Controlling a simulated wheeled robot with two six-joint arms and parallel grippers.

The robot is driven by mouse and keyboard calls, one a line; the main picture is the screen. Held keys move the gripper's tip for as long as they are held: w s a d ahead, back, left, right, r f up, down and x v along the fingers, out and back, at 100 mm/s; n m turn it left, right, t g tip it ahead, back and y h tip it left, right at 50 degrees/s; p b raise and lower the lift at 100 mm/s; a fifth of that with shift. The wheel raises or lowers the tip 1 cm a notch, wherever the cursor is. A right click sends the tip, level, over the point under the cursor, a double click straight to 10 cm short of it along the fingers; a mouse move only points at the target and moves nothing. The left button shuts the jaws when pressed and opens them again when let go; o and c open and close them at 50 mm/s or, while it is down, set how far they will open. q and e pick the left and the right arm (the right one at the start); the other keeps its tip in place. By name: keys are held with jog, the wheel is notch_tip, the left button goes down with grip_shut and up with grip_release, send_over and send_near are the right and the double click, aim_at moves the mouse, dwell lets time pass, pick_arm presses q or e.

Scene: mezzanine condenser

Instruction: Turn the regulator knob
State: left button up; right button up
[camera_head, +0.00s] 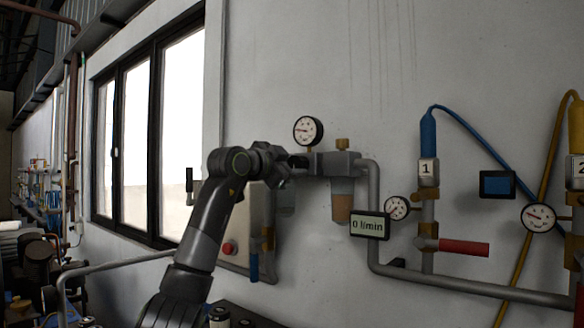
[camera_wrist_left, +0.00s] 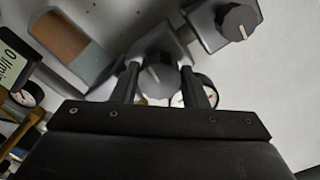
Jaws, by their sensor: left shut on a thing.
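The regulator knob (camera_wrist_left: 157,78) is a dark round knob with a pale pointer line, on a grey pipe-mounted unit. It shows between the fingers of my left gripper (camera_wrist_left: 163,88) in the left wrist view, with one finger on each side. In the head view my left gripper (camera_head: 298,163) is at the left end of the grey block (camera_head: 336,163) and hides the knob. The gripper is shut on the knob. My right gripper is in neither view.
A second dark knob (camera_wrist_left: 240,20) is close by in the wrist view. A round gauge (camera_head: 308,130) stands above the gripper. A brown-filled bowl (camera_head: 342,207), a "0 l/min" display (camera_head: 369,226), a red handle (camera_head: 464,247) and pipes are to the right.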

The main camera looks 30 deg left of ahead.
pick_arm(q)
jog(key=shift+f, duration=0.1)
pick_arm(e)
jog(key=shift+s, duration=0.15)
pick_arm(q)
jog(key=o, duration=0.9)
jog(key=shift+o, duration=0.3)
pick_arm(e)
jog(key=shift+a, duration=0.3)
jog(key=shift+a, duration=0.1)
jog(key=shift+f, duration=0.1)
pick_arm(q)
jog(key=shift+s, duration=0.3)
jog(key=s+a+b, duration=0.1)
jog(key=s+b, duration=0.4)
jog(key=s, duration=1.1)
jog(key=shift+s+a, duration=0.2)
jog(key=shift+s, duration=0.2)
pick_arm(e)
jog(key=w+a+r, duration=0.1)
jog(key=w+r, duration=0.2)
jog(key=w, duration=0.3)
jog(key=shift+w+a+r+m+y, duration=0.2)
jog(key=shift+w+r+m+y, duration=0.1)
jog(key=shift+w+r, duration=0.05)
